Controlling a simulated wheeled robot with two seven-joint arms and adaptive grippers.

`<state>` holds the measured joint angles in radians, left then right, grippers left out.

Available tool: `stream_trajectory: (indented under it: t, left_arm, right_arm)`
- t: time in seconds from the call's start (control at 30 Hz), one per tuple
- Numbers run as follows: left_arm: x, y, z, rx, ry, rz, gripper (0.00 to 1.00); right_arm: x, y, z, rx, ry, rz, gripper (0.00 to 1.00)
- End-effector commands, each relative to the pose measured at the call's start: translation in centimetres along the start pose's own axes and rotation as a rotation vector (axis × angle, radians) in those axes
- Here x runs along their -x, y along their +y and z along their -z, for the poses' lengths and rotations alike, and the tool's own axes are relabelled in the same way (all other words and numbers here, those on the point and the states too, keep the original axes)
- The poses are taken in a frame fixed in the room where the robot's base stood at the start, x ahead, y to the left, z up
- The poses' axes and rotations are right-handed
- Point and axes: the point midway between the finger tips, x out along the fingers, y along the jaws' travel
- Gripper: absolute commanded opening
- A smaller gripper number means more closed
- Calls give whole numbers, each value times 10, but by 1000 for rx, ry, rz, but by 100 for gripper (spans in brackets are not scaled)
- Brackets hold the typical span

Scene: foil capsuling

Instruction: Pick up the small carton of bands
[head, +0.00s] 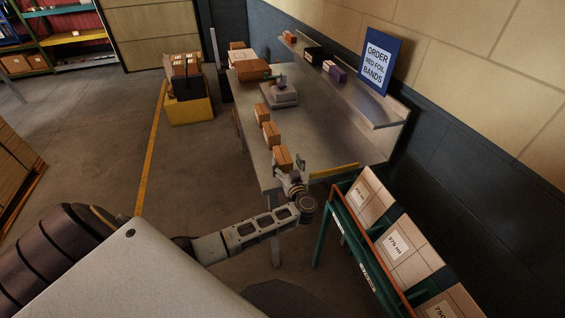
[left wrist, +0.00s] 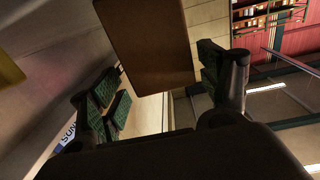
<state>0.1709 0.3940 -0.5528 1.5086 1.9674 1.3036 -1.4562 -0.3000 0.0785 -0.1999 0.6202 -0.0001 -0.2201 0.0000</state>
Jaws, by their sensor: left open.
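Small orange-brown cartons stand in a row along the left edge of the metal table (head: 335,130) in the head view: a far one (head: 262,112), a middle one (head: 271,133) and a near one (head: 283,158). I cannot read which holds bands. My left gripper (head: 296,176) is at the table's near end, right by the near carton and partly in front of it. In the left wrist view a brown carton (left wrist: 147,45) stands between the spread green-padded fingers of this gripper (left wrist: 160,88), with a gap visible at the right finger. My right gripper is not in view.
A grey device (head: 280,94) and a larger open carton (head: 252,70) stand farther back on the table. A green rack (head: 345,222) with large cartons stands at right.

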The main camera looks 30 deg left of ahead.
Motion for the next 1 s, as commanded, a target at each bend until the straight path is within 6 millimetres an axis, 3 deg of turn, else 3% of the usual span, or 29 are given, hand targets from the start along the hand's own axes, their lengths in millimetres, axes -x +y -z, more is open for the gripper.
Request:
stream_trajectory:
  t: [0.27,0.7,1.0]
  left_arm:
    - [-4,-1,0,-1,2,0,77]
    - [-44,-4,-4,-1,2,-1,77]
    - [-52,-4,-5,0,0,-1,77]
  right_arm:
    - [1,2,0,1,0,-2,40]
    - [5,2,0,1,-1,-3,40]
    - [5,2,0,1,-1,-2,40]
